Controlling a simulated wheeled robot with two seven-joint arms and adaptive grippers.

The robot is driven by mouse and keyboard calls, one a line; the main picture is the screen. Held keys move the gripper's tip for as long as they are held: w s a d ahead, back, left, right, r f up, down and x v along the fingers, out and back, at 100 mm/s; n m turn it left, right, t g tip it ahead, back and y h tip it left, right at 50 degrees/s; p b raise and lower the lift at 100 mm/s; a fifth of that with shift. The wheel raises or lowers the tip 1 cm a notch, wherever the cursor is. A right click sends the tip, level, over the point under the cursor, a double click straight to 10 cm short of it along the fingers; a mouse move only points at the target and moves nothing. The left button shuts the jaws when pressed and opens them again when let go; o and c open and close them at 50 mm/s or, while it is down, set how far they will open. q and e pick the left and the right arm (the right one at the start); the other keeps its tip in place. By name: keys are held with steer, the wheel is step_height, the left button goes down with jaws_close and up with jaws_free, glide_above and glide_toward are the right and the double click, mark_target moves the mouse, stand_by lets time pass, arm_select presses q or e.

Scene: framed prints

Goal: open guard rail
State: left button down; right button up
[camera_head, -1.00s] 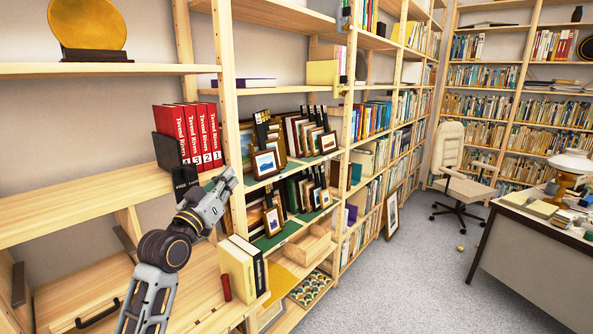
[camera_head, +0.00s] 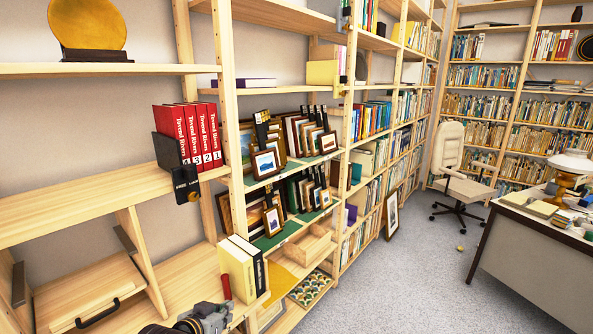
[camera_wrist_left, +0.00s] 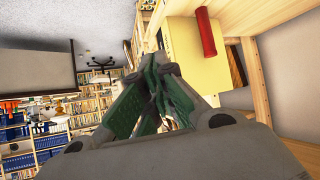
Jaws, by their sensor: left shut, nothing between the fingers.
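Framed prints (camera_head: 267,162) stand in rows on two green-lined shelves of the wooden bookcase in the head view; a lower row (camera_head: 272,220) stands beneath. I cannot clearly pick out a guard rail or tell its state. A black plate with a brass-coloured knob (camera_head: 187,184) hangs at the shelf edge below the red books. My left gripper (camera_head: 217,314) is low at the bottom edge of the head view, shut and empty, in front of the lower shelf. Its green-padded fingers (camera_wrist_left: 152,98) meet in the left wrist view. My right gripper is not in view.
A red cylinder (camera_head: 226,286) and cream books (camera_head: 240,268) stand close to my left gripper; the cylinder also shows in the wrist view (camera_wrist_left: 207,34). Red volumes (camera_head: 190,134) sit above.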

arm_select(q)
steer(key=s+a+f+g+y, duration=0.15)
steer(key=s+f+g, duration=0.25)
steer(key=s+f, duration=0.45)
steer(key=s+a+f+g+y, duration=0.1)
steer(key=s+a+f+g, duration=0.3)
steer(key=s, duration=0.8)
step_height(320, 180, down, 33)
steer(key=s, duration=0.2)
steer(key=s+a+f, duration=0.4)
steer(key=s+f, duration=0.6)
steer(key=s+a+f+g+y, duration=0.1)
steer(key=s+a+f, duration=0.3)
steer(key=s+f, duration=0.5)
steer(key=shift+s+f, duration=0.4)
steer(key=shift+s, duration=0.4)
